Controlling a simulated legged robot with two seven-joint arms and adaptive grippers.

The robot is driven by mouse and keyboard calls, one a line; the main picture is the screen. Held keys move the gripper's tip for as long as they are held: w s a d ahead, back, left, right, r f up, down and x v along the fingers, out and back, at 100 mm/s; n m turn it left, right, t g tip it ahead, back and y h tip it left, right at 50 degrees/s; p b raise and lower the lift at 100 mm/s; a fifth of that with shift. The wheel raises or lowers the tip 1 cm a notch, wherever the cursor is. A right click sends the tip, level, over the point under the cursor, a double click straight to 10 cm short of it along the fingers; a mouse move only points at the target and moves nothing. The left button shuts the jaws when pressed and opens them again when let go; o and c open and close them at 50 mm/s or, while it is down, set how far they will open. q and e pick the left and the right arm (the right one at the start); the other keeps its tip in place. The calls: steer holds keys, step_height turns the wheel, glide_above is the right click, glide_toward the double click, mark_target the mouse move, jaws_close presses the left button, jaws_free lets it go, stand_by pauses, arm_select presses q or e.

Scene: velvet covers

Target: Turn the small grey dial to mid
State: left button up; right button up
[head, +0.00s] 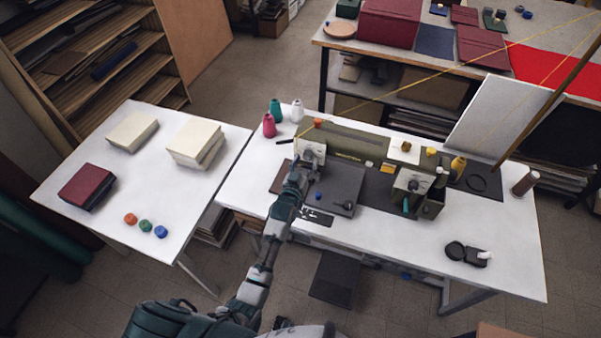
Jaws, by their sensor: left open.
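An olive green sewing machine (350,146) stands on the white table. A pale plate on its left end carries a small grey dial (309,153); its setting is too small to read. Another grey knob (413,185) shows on the machine's right end. My left gripper (300,164) is open, just below and left of the left-end dial. It partly covers the plate, and I cannot tell whether the fingers touch the dial. My right gripper is out of view.
Thread cones (269,125) stand behind the machine's left end. A black tape dispenser-like item (466,254) lies at the front right. A side table (150,185) at left holds books and small spools. The table's front right is mostly clear.

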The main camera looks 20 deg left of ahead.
arm_select(q)
steer(key=s, duration=1)
steer(key=shift+s+a, duration=0.2)
steer(key=shift+a, duration=0.05)
